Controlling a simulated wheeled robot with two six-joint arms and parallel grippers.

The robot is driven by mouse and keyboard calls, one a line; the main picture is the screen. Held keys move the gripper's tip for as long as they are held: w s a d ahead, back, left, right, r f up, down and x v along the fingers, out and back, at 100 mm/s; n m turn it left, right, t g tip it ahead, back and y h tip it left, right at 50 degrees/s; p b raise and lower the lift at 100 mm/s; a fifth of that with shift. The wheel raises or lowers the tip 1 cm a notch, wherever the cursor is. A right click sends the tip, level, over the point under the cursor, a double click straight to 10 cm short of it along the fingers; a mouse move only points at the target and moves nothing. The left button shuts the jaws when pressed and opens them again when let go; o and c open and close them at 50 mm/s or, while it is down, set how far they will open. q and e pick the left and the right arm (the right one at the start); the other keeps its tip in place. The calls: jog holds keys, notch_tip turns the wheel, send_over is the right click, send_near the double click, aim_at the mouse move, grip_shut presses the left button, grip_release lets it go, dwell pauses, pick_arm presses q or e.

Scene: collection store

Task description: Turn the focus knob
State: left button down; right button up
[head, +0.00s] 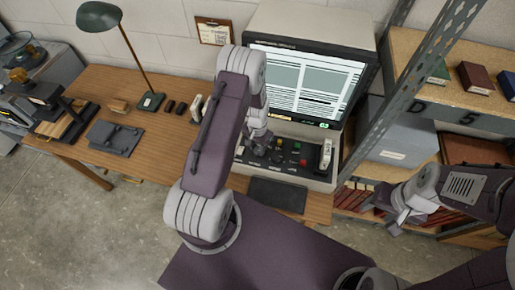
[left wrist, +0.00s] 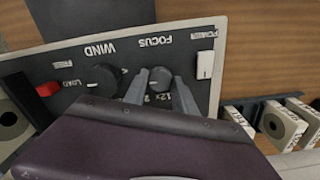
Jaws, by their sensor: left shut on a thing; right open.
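The focus knob (left wrist: 160,76) is a small dark round knob by the FOCUS lettering on the black control panel (left wrist: 70,72) in the left wrist view. My left gripper (left wrist: 161,90) has one finger on each side of it and is shut on it. In the head view my left gripper (head: 259,146) is at the left part of the reader's control panel, and my arm hides the knob there. My right gripper (head: 393,222) is open and empty, out to the right, in front of the shelves.
A larger WIND knob (left wrist: 103,78), a red LOAD part (left wrist: 47,89) and a white switch (left wrist: 205,65) sit close around. The microfilm reader's screen (head: 305,85) is lit. Film boxes (left wrist: 283,124) stand beside the panel. A metal shelf post (head: 405,95) rises on the right.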

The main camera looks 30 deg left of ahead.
aim_at(257, 150)
pick_arm(q)
jog(key=c, duration=1)
grip_release()
jog(key=shift+r, duration=0.1)
notch_tip(257, 150, up, 9)
jog(key=shift+b, duration=0.8)
